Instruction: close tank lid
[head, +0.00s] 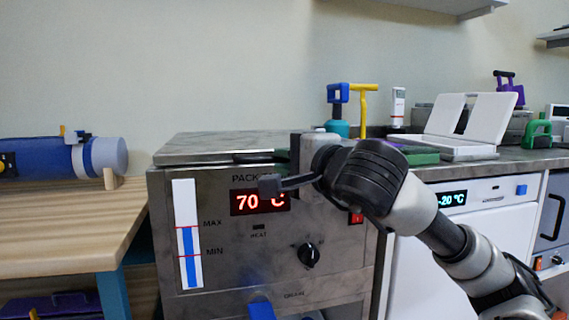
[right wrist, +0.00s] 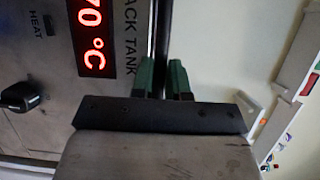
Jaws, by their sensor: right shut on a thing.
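The pack tank (head: 215,230) is a steel box with a red 70 °C display on its front. Its grey lid (head: 225,143) lies flat or nearly flat across the top; I cannot tell if it is fully seated. My right gripper (head: 282,156) is at the lid's front edge, partly hidden by its own wrist. In the right wrist view its green fingers (right wrist: 162,75) are on either side of a dark narrow edge (right wrist: 163,35), shut on what appears to be the lid's front edge or handle. My left gripper is not in view.
A wooden table (head: 70,220) with a blue roll (head: 65,157) stands at the left. To the right, a counter holds a white open case (head: 470,125), a yellow-handled tool (head: 363,105) and a green clamp-like item (head: 538,135). A black knob (head: 309,255) sticks out below the display.

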